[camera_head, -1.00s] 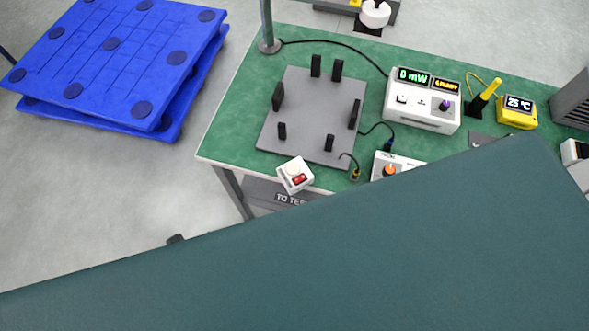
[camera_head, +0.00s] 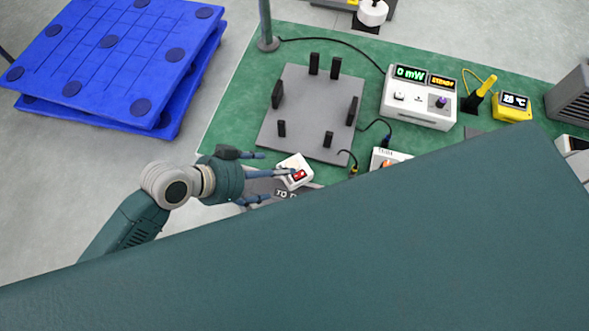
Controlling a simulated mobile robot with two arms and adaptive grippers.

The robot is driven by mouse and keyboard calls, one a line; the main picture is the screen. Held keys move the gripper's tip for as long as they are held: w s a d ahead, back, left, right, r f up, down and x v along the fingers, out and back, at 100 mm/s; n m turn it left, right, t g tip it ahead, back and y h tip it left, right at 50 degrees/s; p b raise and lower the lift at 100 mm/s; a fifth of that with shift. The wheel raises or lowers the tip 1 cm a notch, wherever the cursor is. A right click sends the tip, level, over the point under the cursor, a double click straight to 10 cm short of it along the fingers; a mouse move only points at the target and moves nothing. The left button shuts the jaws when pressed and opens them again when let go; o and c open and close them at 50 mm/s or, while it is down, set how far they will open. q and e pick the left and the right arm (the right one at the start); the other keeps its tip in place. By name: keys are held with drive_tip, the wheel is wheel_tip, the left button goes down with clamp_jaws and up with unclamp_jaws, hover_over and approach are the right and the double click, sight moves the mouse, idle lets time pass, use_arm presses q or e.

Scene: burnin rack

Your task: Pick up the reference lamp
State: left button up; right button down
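I cannot surely identify the reference lamp in the head view. A white round piece with a dark knob (camera_head: 372,12) at the top edge, over a black square, might be it, but I cannot tell. My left gripper (camera_head: 262,178) comes in from the left at the front edge of the green table (camera_head: 228,110). Its fingers are spread, with nothing seen between them. One finger overlaps the white box with a red switch (camera_head: 295,165) in the picture; contact is unclear. My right gripper is not in view.
A grey plate with black posts (camera_head: 310,105) lies mid-table. Right of it stand a white meter reading 0 mW (camera_head: 418,112), a yellow probe (camera_head: 484,88) and a yellow thermometer (camera_head: 510,112). Blue pallets (camera_head: 110,50) lie at left. My own teal body hides the front right.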

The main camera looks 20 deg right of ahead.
use_arm(q)
drive_tip(key=shift+p+x, duration=1.05)
drive_tip(key=shift+x, duration=3.6)
drive_tip(key=shift+a+r, duration=0.1)
drive_tip(key=shift+a, duration=0.1)
drive_tip(key=c, duration=1.2)
